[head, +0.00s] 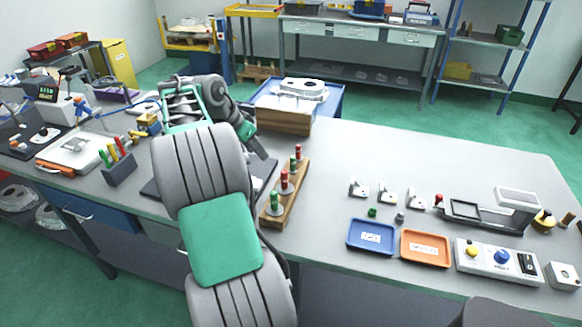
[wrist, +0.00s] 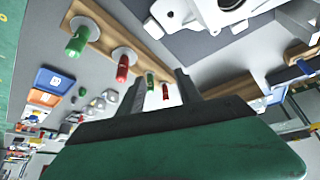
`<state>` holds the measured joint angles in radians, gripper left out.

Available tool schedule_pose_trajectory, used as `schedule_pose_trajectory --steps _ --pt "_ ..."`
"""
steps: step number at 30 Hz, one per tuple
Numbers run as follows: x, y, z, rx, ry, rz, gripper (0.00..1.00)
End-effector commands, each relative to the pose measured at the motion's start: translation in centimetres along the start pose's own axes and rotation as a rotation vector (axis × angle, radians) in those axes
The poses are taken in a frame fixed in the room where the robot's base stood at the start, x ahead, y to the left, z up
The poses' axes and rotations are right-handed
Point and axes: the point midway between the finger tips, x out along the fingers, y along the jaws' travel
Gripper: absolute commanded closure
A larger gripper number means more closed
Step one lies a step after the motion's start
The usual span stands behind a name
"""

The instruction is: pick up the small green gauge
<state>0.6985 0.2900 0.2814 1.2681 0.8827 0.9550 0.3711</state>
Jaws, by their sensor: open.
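A wooden rack (head: 267,214) holds upright gauges in a row on the bench. The small green gauge (head: 293,164) stands between a larger red gauge (head: 284,182) and a small red gauge (head: 298,151). A larger green gauge (head: 274,201) is at the near end. In the wrist view the small green gauge (wrist: 150,79) shows between my open fingers, near the left one, with the small red gauge (wrist: 165,91) beside it. My gripper (wrist: 161,77) is open and empty. In the head view it is left of the rack's far end, partly hidden by my arm.
A wooden block (head: 284,121) and a light casting (head: 301,90) stand behind the rack. A blue tray (head: 351,246) and an orange tray (head: 404,258) lie to the right, near small parts and a control box (head: 478,265). The bench right of the block is clear.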

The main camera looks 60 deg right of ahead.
Motion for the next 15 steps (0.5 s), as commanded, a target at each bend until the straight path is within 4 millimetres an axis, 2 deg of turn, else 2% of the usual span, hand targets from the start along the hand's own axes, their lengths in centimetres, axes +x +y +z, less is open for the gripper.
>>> schedule_pose_trajectory --steps 1,4,7,15 --pt "2.1 1.1 -2.3 0.109 0.008 0.047 0.59" --pt "4.4 2.7 -4.8 0.25 0.024 0.102 0.59" --pt "5.8 3.3 -5.4 0.292 0.03 0.118 0.59" --pt "9.6 3.5 -5.9 0.287 0.029 0.117 0.59"
